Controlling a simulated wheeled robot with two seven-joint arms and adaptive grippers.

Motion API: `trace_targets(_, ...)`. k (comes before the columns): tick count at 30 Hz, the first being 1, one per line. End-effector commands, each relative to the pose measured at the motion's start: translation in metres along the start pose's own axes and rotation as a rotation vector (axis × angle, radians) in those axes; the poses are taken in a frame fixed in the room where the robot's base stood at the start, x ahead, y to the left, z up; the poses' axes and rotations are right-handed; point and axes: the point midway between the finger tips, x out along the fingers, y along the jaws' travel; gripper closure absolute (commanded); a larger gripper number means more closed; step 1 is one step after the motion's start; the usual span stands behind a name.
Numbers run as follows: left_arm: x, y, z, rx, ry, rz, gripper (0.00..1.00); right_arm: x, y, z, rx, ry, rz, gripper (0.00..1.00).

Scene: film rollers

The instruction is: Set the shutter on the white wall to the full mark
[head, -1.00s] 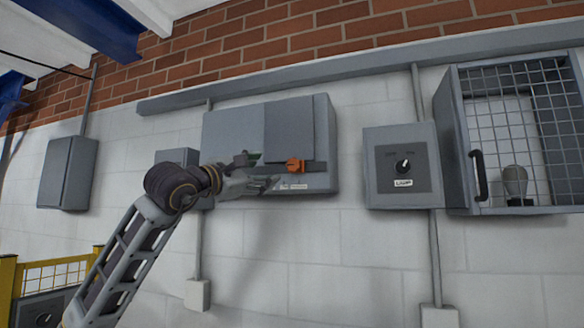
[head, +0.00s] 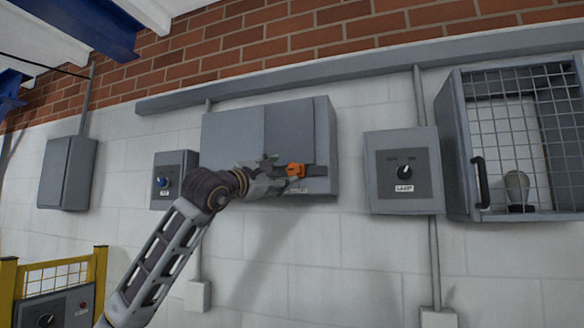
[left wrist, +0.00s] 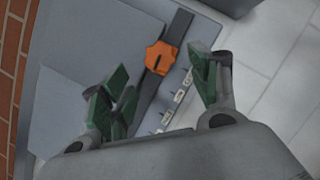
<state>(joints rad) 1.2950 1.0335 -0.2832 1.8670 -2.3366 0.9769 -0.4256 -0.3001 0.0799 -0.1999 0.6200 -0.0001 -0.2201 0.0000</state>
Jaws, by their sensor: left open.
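The shutter box (head: 232,130) is a grey box on the white wall, with a raised flat panel (head: 290,130) on its front. An orange handle (head: 296,170) sits on a dark horizontal track under the panel; it also shows in the left wrist view (left wrist: 160,58). My left gripper (head: 280,178) is open just left of the handle. In the left wrist view its green-padded fingers (left wrist: 162,80) stand either side of the track, with the handle just ahead, apparently untouched. My right gripper is out of view.
A box with a blue knob (head: 162,182) is left of the shutter box. A lamp dial box (head: 403,172) and a mesh-fronted cabinet (head: 515,140) holding a bulb are on the right. A yellow frame (head: 60,272) stands at lower left.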

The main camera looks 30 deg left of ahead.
Motion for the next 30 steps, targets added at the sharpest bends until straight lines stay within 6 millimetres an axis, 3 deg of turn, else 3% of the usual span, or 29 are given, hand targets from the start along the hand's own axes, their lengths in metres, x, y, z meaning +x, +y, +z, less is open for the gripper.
trace_targets(15,0.053,0.001,0.001,-0.002,0.0,-0.001,0.39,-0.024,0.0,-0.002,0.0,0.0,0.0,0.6)
trace_targets(30,0.066,-0.001,0.0,0.001,0.001,0.0,0.39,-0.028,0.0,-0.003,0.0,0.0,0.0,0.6)
